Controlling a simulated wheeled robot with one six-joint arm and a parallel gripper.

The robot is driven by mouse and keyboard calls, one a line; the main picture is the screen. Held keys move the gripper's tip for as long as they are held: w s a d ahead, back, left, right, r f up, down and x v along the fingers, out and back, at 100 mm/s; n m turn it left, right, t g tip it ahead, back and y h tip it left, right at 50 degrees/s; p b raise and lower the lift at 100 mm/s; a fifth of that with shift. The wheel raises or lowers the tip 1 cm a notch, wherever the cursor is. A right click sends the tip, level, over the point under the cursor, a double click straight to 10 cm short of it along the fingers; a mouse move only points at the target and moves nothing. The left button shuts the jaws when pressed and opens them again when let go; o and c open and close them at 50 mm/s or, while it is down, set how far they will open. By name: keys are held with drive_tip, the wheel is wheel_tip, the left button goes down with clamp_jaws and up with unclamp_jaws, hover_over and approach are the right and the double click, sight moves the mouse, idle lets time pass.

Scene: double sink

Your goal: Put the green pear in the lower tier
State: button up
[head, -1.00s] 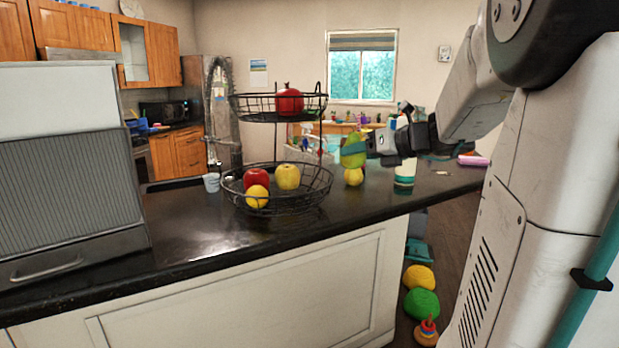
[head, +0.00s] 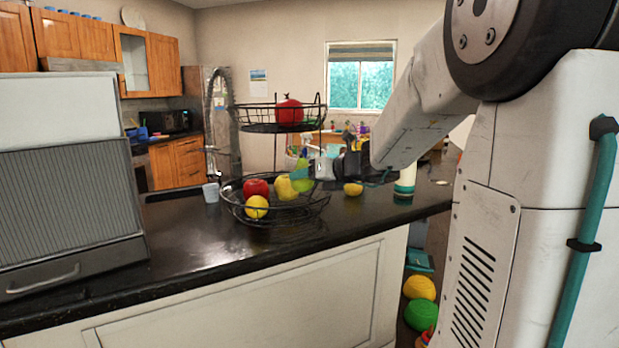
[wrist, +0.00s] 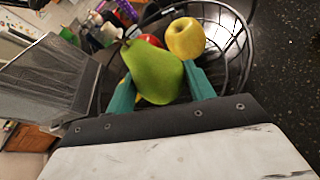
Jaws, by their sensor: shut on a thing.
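The green pear (head: 302,176) is held in my gripper (head: 304,174), over the right part of the lower tier (head: 308,215) of the black wire basket stand. In the wrist view the pear (wrist: 154,76) sits between the two teal fingers of my gripper (wrist: 160,88), with the lower basket (wrist: 238,52) beyond it. The lower tier holds a red apple (head: 256,188), a yellow apple (head: 285,188) and a yellow fruit (head: 257,206). I cannot tell whether the pear touches the yellow apple.
The upper tier (head: 262,127) with a red pomegranate (head: 289,111) is above and close to my gripper. A yellow fruit (head: 353,189) and a white-and-green bottle (head: 404,184) stand right of the basket. The dark counter (head: 200,245) is clear in front.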

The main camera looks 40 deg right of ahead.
drive_tip(key=shift+f, duration=0.55)
drive_tip(key=o, duration=1)
drive_tip(key=shift+r, duration=0.1)
